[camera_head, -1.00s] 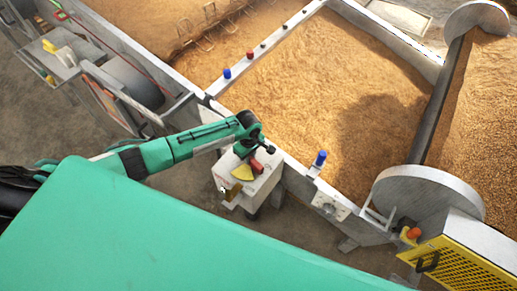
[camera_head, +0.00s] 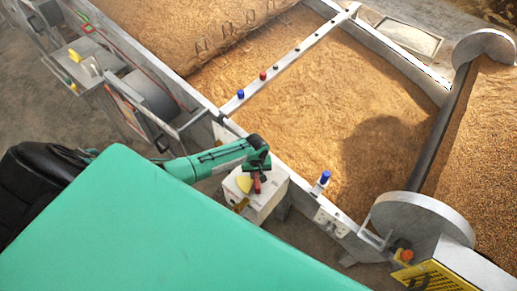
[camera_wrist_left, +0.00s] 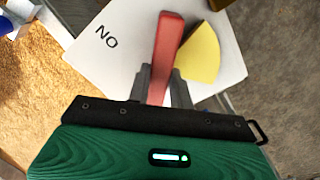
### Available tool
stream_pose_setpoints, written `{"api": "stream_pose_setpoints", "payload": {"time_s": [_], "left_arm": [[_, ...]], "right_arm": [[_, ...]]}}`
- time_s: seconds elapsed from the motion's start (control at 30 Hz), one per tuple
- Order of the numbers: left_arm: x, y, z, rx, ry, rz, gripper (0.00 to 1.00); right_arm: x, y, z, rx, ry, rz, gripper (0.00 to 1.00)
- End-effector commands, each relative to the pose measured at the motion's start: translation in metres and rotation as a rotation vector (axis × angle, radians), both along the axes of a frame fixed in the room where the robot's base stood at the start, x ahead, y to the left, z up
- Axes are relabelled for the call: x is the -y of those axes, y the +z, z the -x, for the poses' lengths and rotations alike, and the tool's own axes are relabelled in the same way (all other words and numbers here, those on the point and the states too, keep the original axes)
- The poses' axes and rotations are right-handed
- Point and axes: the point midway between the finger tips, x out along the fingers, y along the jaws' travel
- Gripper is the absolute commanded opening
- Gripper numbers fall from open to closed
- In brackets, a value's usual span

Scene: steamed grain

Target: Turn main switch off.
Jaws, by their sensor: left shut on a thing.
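The main switch is a red handle (camera_head: 257,187) beside a yellow plate (camera_head: 244,184) on a pale box (camera_head: 265,207) by the grain trough's near wall. In the left wrist view the red handle (camera_wrist_left: 167,42) is long and upright in the picture, with the yellow plate (camera_wrist_left: 203,56) at its right. Letters that read "NO" from this side stand on the white box face (camera_wrist_left: 120,55) to the left. My left gripper (camera_head: 258,172) is shut on the red handle; its fingers (camera_wrist_left: 160,88) lie on both sides of it. My right gripper is not in view.
A round roller end plate (camera_head: 421,218) and a yellow grille (camera_head: 440,278) stand at the right. My green body covers much of the lower left.

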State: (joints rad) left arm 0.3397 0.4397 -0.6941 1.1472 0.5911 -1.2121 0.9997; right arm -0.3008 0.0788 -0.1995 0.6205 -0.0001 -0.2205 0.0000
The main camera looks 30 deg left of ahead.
Motion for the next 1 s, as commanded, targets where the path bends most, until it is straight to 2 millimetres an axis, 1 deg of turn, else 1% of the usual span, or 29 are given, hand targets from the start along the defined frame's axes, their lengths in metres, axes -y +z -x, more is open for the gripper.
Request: {"api": "stream_pose_setpoints", "payload": {"time_s": [0.03, 0.2, 0.6, 0.8, 1.0], "left_arm": [[0.000, 0.002, 0.001, -0.002, -0.044, 0.000, 0.00], [-0.001, 0.001, 0.001, -0.002, -0.206, 0.001, 0.00], [-0.005, 0.000, 0.002, -0.001, -0.554, 0.001, 0.00], [-0.006, 0.000, 0.002, 0.000, -0.675, 0.001, 0.00], [-0.007, 0.000, 0.001, 0.000, -0.746, 0.001, 0.00]], "right_arm": [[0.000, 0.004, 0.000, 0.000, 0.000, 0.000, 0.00], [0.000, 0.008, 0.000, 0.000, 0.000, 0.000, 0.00], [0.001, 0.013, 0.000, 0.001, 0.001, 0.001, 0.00], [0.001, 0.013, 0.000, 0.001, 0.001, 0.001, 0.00], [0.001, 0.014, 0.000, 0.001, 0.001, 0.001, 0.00]]}}
